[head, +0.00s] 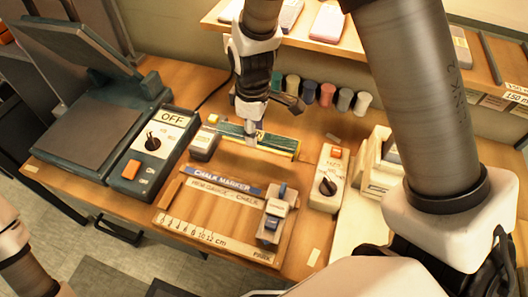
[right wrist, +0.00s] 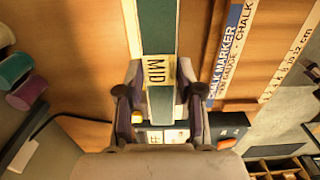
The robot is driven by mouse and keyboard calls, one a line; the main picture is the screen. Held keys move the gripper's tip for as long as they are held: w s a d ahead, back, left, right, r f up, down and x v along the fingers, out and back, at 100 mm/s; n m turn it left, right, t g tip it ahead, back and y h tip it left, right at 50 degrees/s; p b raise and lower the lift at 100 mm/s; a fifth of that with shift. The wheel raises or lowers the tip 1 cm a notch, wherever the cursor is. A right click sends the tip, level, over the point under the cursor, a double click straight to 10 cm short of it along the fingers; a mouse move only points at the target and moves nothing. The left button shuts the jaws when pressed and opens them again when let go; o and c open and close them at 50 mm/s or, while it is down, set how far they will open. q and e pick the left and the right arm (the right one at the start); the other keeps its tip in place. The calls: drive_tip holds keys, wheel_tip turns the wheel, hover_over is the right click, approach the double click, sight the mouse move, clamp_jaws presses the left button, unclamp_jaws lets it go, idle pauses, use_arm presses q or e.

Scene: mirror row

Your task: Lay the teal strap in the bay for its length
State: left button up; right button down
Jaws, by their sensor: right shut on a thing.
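The teal strap (head: 279,143) is a flat band at the middle of the wooden table, with pale yellow showing along its edges. In the right wrist view the strap (right wrist: 157,30) carries a cream MID label (right wrist: 157,71). My right gripper (head: 252,134) is shut on the strap at this label; its two fingers also show in the right wrist view (right wrist: 158,106). I cannot tell whether the strap touches the table. A 150 mm label (head: 516,92) shows on the shelf edge at the far right; the bays there are only partly in view. My left gripper is out of view.
A marker gauge board (head: 190,222) with a centimetre scale and slider (head: 272,222) lies in front of the strap. A press (head: 95,130) and OFF switch box (head: 153,150) stand left. A knob box (head: 328,180) stands right. Several coloured rolls (head: 327,95) line the back.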

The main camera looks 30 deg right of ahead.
hover_over(259, 160)
drive_tip(key=f, duration=0.5)
drive_tip(key=shift+s+d+f, duration=0.1)
drive_tip(key=shift+s+d, duration=0.15)
drive_tip(key=f, duration=0.2)
drive_tip(key=shift+w+a+f, duration=0.15)
drive_tip(key=shift+a+f, duration=0.15)
drive_tip(key=shift+f, duration=0.45)
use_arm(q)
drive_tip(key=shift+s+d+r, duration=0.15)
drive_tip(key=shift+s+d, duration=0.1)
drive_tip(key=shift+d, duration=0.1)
use_arm(e)
drive_tip(key=shift+d, duration=0.1)
drive_tip(key=c, duration=0.7)
unclamp_jaws()
drive_tip(key=shift+f, duration=0.15)
